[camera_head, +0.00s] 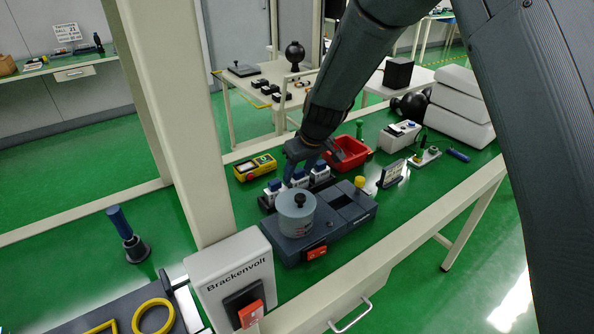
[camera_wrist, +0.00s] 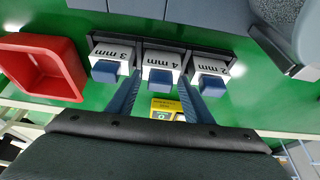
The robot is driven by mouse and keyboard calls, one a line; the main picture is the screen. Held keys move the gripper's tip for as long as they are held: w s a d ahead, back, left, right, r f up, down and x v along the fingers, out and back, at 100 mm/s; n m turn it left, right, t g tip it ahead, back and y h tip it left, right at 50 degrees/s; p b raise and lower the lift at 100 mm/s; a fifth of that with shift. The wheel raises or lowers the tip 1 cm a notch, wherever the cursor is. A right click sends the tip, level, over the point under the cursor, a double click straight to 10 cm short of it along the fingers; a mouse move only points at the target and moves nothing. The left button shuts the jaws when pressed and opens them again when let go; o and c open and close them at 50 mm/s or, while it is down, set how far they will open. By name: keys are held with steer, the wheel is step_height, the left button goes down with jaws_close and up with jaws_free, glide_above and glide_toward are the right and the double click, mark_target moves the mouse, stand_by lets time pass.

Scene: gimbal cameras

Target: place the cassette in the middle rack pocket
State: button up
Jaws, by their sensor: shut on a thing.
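In the wrist view, three white cassettes with blue knobs stand side by side in a dark rack (camera_wrist: 138,48). The middle cassette (camera_wrist: 162,61) is labelled 4 mm, between the 3 mm cassette (camera_wrist: 113,53) and the 2 mm cassette (camera_wrist: 208,66). My gripper (camera_wrist: 160,80) is shut on the middle cassette, a blue finger on each side. In the head view my gripper (camera_head: 303,168) is over the rack (camera_head: 265,204), behind the dark machine, and partly hides the cassettes. I cannot tell whether the middle cassette rests fully on the pocket floor.
A dark machine (camera_head: 345,215) with a grey cylinder (camera_head: 297,212) stands in front of the rack. A red bin (camera_head: 348,152) and a yellow meter (camera_head: 255,167) are behind it. A pale upright post (camera_head: 180,130) rises at the left. Green bench surface is free left of the rack.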

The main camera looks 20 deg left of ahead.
steer(key=shift+f, duration=0.15)
steer(key=o, duration=0.8)
steer(key=shift+o, duration=0.2)
steer(key=shift+r, duration=0.3)
steer(key=b+v, duration=0.2)
steer(key=v, duration=0.9)
steer(key=shift+d+r, duration=0.15)
steer(key=shift+r, duration=0.15)
